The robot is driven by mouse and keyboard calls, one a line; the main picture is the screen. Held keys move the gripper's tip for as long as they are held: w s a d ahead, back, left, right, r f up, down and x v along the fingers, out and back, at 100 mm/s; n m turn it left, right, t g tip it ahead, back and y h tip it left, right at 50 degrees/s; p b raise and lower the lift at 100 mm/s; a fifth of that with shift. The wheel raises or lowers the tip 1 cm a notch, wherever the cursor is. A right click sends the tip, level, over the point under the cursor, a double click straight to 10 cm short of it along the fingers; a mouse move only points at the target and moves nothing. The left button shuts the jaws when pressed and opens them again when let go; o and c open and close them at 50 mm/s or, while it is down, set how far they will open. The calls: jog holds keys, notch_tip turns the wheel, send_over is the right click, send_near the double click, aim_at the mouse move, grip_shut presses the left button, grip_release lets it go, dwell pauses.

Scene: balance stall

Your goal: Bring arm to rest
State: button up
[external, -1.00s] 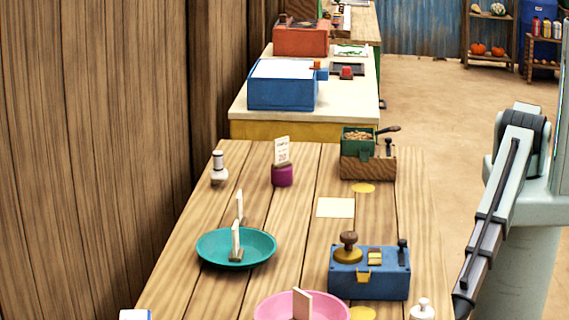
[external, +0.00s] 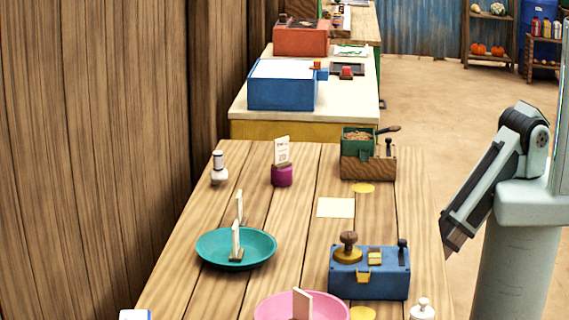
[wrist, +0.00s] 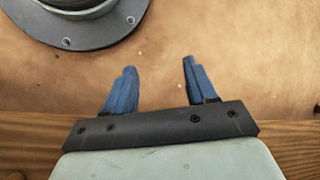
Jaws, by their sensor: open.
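My gripper (wrist: 158,82) shows in the wrist view, with its two blue fingers apart and nothing between them. Below the fingers is bare tan floor, and a strip of wooden table edge runs behind the gripper's dark mount. In the external view my arm is at the right, folded down beside the wooden table (external: 290,205). The gripper's fingers cannot be made out there.
On the table are a teal dish (external: 210,250), a pink dish (external: 270,305), a blue box with a stamp (external: 345,285), a wooden box with a green tray (external: 360,168) and a purple card holder (external: 282,177). Floor (external: 440,110) right of the table is clear.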

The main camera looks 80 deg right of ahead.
jog(key=s+d+r+m+h, duration=0.1)
jog(key=d+r+m, duration=0.1)
jog(key=d, duration=0.8)
jog(key=s+d+r+m, duration=0.2)
jog(key=d, duration=0.8)
jog(key=shift+d+m+h, duration=0.3)
jog(key=shift+d+h, duration=0.1)
